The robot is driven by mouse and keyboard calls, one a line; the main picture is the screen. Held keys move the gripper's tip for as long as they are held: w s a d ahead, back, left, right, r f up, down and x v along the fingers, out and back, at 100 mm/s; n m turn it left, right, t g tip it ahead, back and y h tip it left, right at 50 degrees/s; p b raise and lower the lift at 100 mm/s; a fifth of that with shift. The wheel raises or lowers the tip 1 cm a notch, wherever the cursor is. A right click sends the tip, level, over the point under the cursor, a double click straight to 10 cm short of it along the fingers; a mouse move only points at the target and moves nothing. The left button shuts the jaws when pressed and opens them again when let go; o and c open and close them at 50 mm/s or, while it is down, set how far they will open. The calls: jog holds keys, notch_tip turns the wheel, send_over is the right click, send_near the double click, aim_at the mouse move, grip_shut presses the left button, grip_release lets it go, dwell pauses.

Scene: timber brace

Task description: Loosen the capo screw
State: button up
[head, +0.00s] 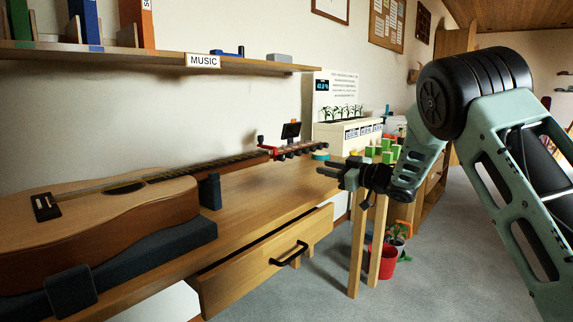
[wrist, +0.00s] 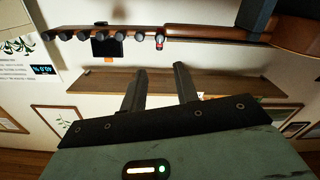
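The guitar (head: 110,205) lies on its back on dark padded supports on the wooden bench, its neck pointing right. A small red capo (head: 266,148) sits on the neck near the headstock; its screw is too small to make out clearly. The capo also shows in the wrist view (wrist: 160,40), where the picture is upside down, with a dark knob on it. My gripper (head: 328,178) is in front of the bench, right of the headstock and apart from the capo. In the wrist view its two fingers (wrist: 159,80) are spread with nothing between them.
A clip-on tuner (head: 291,130) stands up from the headstock. A wall shelf (head: 150,57) labelled MUSIC hangs above the guitar. An open drawer (head: 270,258) juts out below the bench. A planter (head: 345,135) and green blocks (head: 385,152) stand further back. Grey floor is free in front.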

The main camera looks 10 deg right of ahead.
aim_at(284, 158)
jog(key=b+x, duration=0.2)
jog(key=x, duration=1.4)
grip_shut()
